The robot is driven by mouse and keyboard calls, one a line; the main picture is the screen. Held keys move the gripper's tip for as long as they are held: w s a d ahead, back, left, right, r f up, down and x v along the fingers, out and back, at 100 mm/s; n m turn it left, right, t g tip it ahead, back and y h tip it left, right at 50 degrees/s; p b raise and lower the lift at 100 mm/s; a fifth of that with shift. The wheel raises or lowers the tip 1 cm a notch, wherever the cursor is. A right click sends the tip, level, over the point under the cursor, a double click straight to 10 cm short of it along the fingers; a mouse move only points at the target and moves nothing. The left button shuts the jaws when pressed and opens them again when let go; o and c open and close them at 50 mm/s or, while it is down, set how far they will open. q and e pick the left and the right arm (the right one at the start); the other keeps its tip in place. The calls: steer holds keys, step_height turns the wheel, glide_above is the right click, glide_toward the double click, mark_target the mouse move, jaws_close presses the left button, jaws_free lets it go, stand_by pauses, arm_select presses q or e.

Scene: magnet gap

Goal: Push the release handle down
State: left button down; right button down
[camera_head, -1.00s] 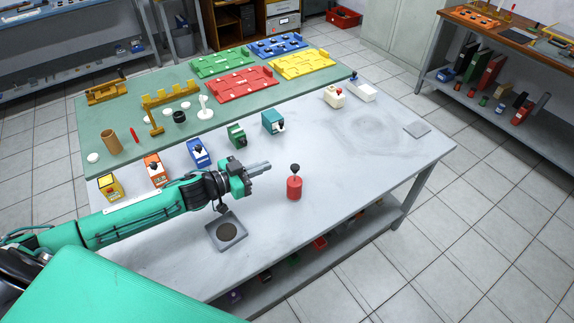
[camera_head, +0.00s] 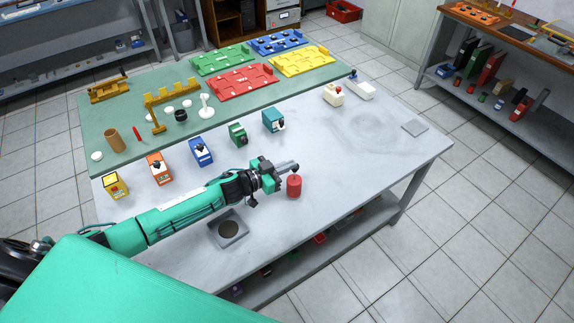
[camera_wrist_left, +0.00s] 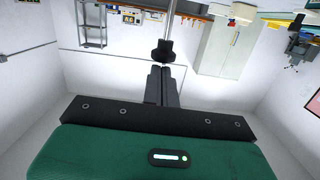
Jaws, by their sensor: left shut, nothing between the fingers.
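A red cylinder (camera_head: 294,187) stands upright on the grey table. In the earlier head view it carries a black knob on top, which I take as the release handle. In the head view my left gripper (camera_head: 291,167) is shut and empty, with its fingertips right over the top of the cylinder, covering most of the knob. The left wrist view shows a black lobed knob (camera_wrist_left: 163,52) on a thin grey rod, just beyond the shut fingertips (camera_wrist_left: 163,70). I cannot tell whether they touch. My right gripper is not in view.
A grey tray with a dark disc (camera_head: 229,229) lies left of the cylinder, below my left arm. Several coloured boxes, including a blue one (camera_head: 201,151) and a teal one (camera_head: 273,120), stand behind.

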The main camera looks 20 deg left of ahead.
arm_select(q)
step_height(320, 180, down, 4)
steer(key=b, duration=0.2)
steer(key=shift+b, duration=0.3)
steer(key=s+a+r, duration=0.5)
steer(key=s+a, duration=0.1)
steer(key=s, duration=0.2)
steer(key=shift+s+a+r+p, duration=0.15)
steer(key=shift+p, duration=0.3)
stand_by(0.4)
stand_by(0.3)
